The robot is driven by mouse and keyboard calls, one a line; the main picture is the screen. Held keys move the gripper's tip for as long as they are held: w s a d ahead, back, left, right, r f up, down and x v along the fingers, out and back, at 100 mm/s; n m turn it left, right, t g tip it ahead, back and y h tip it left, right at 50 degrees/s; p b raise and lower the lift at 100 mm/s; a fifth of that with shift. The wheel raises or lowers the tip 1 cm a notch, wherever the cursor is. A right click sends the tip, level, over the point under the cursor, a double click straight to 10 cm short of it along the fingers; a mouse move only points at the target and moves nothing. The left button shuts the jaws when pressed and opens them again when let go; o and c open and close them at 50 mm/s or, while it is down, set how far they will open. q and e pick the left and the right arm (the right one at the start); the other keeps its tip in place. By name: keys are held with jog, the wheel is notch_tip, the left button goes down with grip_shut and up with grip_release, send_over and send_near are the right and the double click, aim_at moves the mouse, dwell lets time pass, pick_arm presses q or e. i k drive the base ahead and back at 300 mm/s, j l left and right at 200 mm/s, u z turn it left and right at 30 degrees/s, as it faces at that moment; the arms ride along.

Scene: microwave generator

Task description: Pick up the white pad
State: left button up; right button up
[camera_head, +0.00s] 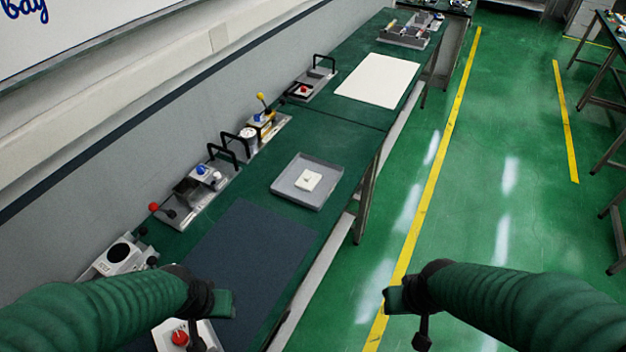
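A small white pad (308,180) lies in a shallow grey tray (325,166) on the green bench, right of its middle. My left gripper (228,303) is in front of the tray and to its left, over the near part of the bench, apart from the pad. My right gripper (392,300) is off the bench's right edge, over the floor, also apart from the pad. Neither gripper's fingers show clearly enough to tell whether they are open or shut.
A dark blue mat (250,250) lies on the bench before the tray. Several small devices with knobs and black handles (200,180) line the wall side. A large white sheet (378,80) lies farther along. The green floor (500,200) on the right is clear.

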aim_at(308, 180)
jog(key=i+l+u, duration=0.15)
jog(key=i+l, duration=0.15)
jog(key=i+l+u, duration=0.15)
jog(key=i+l, duration=0.15)
jog(key=i+l+u, duration=0.15)
jog(key=l, duration=0.25)
jog(key=i+l+u, duration=0.15)
jog(key=i+l, duration=0.2)
jog(key=i+l+u, duration=0.15)
jog(key=l, duration=0.35)
jog(key=i+l+u, duration=0.15)
jog(key=i+l, duration=0.15)
jog(key=l, duration=0.15)
